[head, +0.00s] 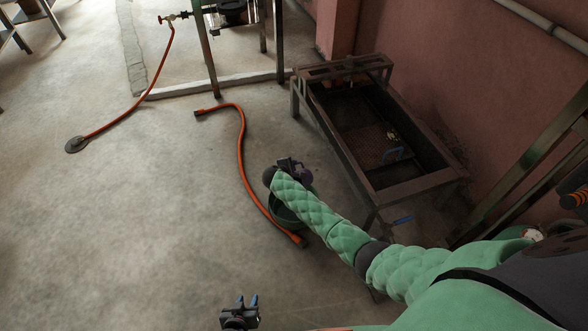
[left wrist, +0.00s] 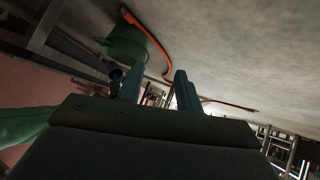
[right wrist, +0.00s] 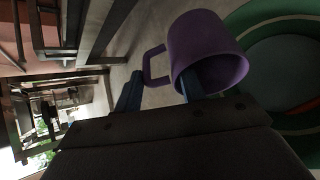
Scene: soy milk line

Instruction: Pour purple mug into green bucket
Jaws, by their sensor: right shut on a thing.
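The purple mug (right wrist: 207,35) shows in the right wrist view, tilted, its dark mouth turned toward the camera. The green bucket (right wrist: 262,22) lies at the right of that view, beside the mug. In the head view the green bucket (head: 283,213) stands on the floor, partly hidden by my right arm. My left gripper (head: 247,302) is open and empty at the bottom. The left wrist view shows the bucket (left wrist: 122,48) too.
An orange hose (head: 241,150) lies on the floor and ends beside the bucket. A dark metal trough (head: 435,180) on legs stands behind and right of the bucket, near the reddish wall (head: 470,90). The concrete floor (head: 120,220) at left is mostly clear.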

